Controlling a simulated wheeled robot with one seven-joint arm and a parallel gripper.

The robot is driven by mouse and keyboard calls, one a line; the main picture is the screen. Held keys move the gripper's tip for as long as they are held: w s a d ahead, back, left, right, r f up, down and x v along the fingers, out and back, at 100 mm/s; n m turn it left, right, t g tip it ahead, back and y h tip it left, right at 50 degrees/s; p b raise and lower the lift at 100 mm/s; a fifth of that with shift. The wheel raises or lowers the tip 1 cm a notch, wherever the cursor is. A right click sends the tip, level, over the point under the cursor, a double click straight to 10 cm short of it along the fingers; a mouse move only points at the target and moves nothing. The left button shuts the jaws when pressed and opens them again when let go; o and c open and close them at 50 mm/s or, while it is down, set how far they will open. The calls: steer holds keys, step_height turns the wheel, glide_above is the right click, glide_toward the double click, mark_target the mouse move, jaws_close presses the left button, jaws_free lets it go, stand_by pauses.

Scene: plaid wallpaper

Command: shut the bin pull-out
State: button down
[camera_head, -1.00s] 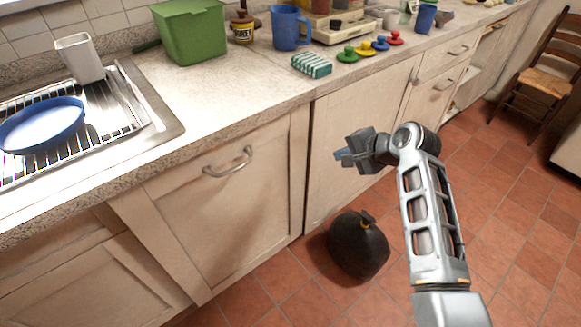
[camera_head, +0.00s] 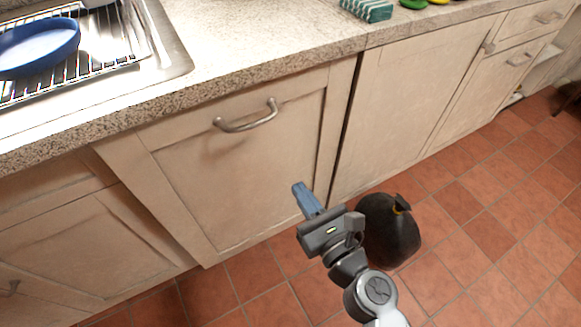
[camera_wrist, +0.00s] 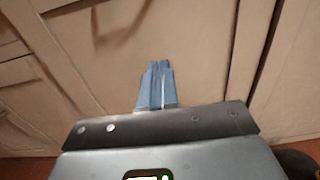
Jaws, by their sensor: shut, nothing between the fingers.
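The bin pull-out (camera_head: 235,185) is the cream panelled front under the counter, with a curved metal handle (camera_head: 247,117) near its top. Its left edge seems to stand a little proud of the neighbouring cabinet; I cannot tell how far it is out. The inside is hidden. My gripper (camera_head: 303,190) is shut and empty, in front of the panel's lower right part, below and right of the handle. In the wrist view the closed blue fingers (camera_wrist: 157,70) point at cream panelling (camera_wrist: 195,50). I cannot tell whether they touch it.
A black rounded bag-like object (camera_head: 388,232) stands on the tiled floor right beside my gripper. The stone counter edge (camera_head: 200,95) runs above the front. Another cream cabinet door (camera_head: 410,90) is to the right. Red floor tiles (camera_head: 480,215) at the right are clear.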

mark_target(266, 139)
steer(key=x, duration=1.3)
steer(key=shift+b, duration=0.35)
steer(key=shift+w+a, duration=0.1)
steer(key=shift+w, duration=0.05)
steer(key=b+x, duration=0.1)
steer(key=x, duration=0.2)
steer(key=shift+w+a, duration=0.1)
steer(key=shift+w+r, duration=0.1)
steer(key=shift+r, duration=0.15)
steer(key=shift+f, duration=0.1)
